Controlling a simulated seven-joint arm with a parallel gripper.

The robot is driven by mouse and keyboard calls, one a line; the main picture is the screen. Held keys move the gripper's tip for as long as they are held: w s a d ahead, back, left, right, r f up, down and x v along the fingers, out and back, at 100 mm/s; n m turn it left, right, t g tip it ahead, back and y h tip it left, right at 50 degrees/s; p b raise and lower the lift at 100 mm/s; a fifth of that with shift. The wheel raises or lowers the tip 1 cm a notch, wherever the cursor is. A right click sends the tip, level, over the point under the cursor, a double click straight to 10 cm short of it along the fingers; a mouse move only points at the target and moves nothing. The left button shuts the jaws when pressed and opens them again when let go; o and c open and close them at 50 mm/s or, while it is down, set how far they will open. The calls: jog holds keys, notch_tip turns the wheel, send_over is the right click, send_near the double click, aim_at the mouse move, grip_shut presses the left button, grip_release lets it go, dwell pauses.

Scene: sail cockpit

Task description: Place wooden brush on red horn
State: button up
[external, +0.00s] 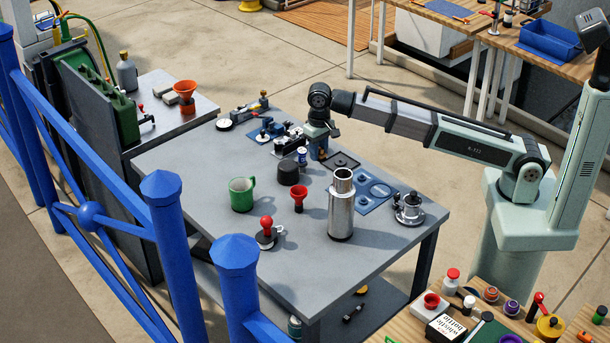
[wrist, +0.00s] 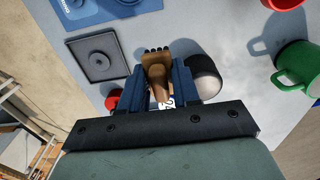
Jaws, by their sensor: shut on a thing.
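My gripper (external: 319,148) is low over the far part of the grey table. In the wrist view its blue fingers (wrist: 157,82) are shut on the wooden brush (wrist: 156,68), a brown handle with dark bristle tips at the top. The brush is hard to make out in the external view. The red horn (external: 298,194), a small upright red funnel shape, stands on the table nearer the camera than my gripper. Part of a red thing that looks like it is cut off at the wrist view's top right edge (wrist: 284,3). The brush and horn are apart.
A black cylinder (external: 288,172) stands between my gripper and the horn. A green mug (external: 242,194), a steel flask (external: 341,205) and a red-knobbed tamper (external: 266,232) stand around the horn. A dark square tray (wrist: 95,57) lies beside my gripper. The table's front is clear.

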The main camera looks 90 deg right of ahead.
jog(key=w+a+r+n, duration=0.2)
jog(key=w+a+r, duration=0.15)
jog(key=a, duration=0.65)
jog(key=m, duration=0.2)
send_near(299, 190)
jog(key=shift+a+f, duration=0.1)
jog(key=shift+f, duration=3.1)
jog(key=shift+f, duration=0.1)
jog(key=o, duration=1)
jog(key=shift+o, duration=0.2)
notch_tip(299, 190, up, 12)
